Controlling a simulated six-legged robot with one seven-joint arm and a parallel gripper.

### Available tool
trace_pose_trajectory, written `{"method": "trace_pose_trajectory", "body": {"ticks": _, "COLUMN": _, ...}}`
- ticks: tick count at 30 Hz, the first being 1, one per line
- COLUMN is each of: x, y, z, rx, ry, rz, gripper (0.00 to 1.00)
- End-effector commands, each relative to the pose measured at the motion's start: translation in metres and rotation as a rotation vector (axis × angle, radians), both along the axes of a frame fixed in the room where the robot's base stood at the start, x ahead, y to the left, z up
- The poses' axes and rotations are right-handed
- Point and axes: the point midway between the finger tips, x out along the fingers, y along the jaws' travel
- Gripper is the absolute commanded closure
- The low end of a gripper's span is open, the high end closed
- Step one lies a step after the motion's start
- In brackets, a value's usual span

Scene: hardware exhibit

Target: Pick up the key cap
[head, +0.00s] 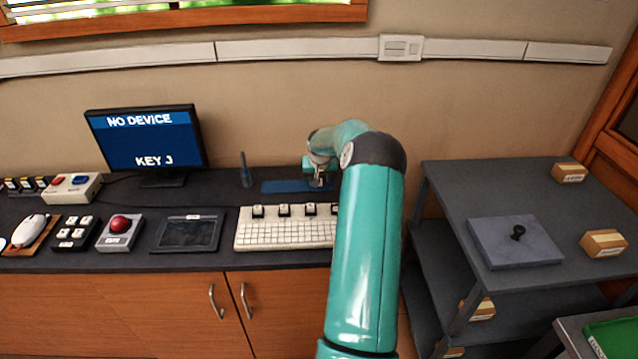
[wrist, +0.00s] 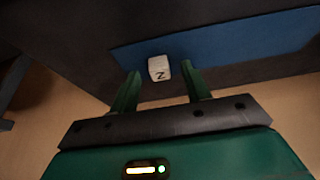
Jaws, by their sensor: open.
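A small white key cap (wrist: 158,67) with a dark letter, Z or a turned N, lies at the edge of a blue mat in the wrist view. My gripper (wrist: 161,77) is open, with one green finger on each side of the cap and visible gaps between. I cannot tell how far the fingertips are above the surface. In the head view my gripper (head: 317,181) is over the right part of the blue mat (head: 280,187), behind the keyboard; the cap cannot be made out there.
The white keyboard (head: 280,234) with several raised dark-and-white pieces is in front of the mat. A monitor (head: 148,140) reading "NO DEVICE, KEY J" is at the back left. A grey shelf unit (head: 450,185) is at right.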

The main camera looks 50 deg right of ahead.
Motion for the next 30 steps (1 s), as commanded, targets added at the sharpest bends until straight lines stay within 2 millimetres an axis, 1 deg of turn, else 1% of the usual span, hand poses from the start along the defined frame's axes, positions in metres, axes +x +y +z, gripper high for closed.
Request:
{"method": "trace_pose_trajectory", "body": {"ticks": 2, "x": 0.0011, "y": -0.0009, "z": -0.0037, "rx": 0.0, "ry": 0.0, "rz": 0.001, "gripper": 0.53}}
{"method": "trace_pose_trajectory", "body": {"ticks": 7, "x": 0.0012, "y": -0.001, "z": -0.0035, "rx": -0.002, "ry": 0.0, "rz": 0.001, "gripper": 0.53}}
{"method": "trace_pose_trajectory", "body": {"ticks": 8, "x": 0.0012, "y": -0.001, "z": -0.0035, "rx": -0.001, "ry": 0.001, "rz": 0.001, "gripper": 0.55}}
{"method": "trace_pose_trajectory", "body": {"ticks": 12, "x": 0.0011, "y": -0.0009, "z": -0.0034, "rx": 0.0, "ry": 0.0, "rz": 0.001, "gripper": 0.82}}
{"method": "trace_pose_trajectory", "body": {"ticks": 15, "x": 0.0011, "y": -0.0008, "z": -0.0033, "rx": 0.0, "ry": 0.0, "rz": 0.001, "gripper": 1.0}}
{"method": "trace_pose_trajectory", "body": {"ticks": 26, "x": 0.001, "y": -0.0009, "z": -0.0025, "rx": 0.0, "ry": 0.0, "rz": 0.001, "gripper": 1.0}}
{"method": "trace_pose_trajectory", "body": {"ticks": 30, "x": 0.0012, "y": -0.0011, "z": 0.0037, "rx": -0.002, "ry": 0.0, "rz": 0.001, "gripper": 1.0}}
